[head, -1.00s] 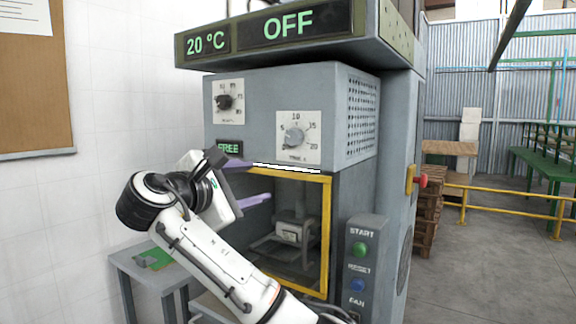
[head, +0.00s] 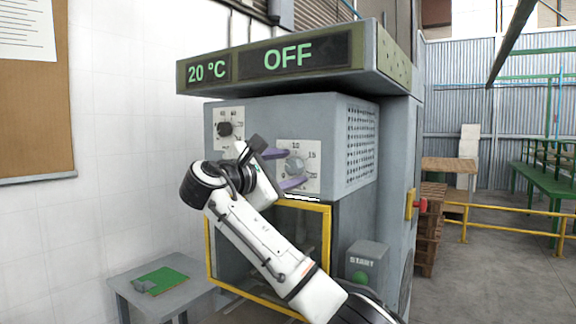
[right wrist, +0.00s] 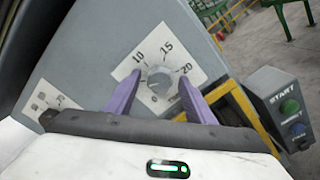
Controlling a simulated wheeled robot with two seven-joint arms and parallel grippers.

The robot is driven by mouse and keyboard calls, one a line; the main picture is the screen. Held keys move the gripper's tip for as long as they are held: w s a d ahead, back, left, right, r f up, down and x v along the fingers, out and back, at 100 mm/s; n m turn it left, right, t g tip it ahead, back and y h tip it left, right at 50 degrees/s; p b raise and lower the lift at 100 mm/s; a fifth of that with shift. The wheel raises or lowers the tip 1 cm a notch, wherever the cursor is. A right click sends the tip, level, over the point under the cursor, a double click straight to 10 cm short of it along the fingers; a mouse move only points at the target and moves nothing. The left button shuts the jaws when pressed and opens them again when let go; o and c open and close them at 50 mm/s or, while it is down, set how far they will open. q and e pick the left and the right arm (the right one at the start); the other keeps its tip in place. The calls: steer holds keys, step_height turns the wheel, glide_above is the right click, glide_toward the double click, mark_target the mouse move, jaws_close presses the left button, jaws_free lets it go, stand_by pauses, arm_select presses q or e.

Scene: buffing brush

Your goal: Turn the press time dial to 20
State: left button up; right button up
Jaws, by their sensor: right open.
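The press time dial (head: 294,166) is a round light-grey knob on a white scale plate on the machine's front. It also shows in the right wrist view (right wrist: 159,80), with 10, 15 and 20 legible around it. I cannot tell its exact setting. My right gripper (head: 290,169) is open at the dial, with its two purple fingers on either side of the knob. In the right wrist view the fingers (right wrist: 160,92) straddle the knob from below; I cannot tell whether they touch it. My left gripper is not in view.
A second, dark dial (head: 225,129) sits up and left on the panel. The display (head: 290,55) overhangs above, reading 20 °C and OFF. A yellow-framed door (head: 330,245) is below. A START button box (head: 366,262) stands lower right, a small table (head: 185,287) lower left.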

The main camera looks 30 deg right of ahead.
steer(key=c, duration=1.1)
steer(key=shift+o, duration=0.2)
steer(key=shift+m, duration=0.3)
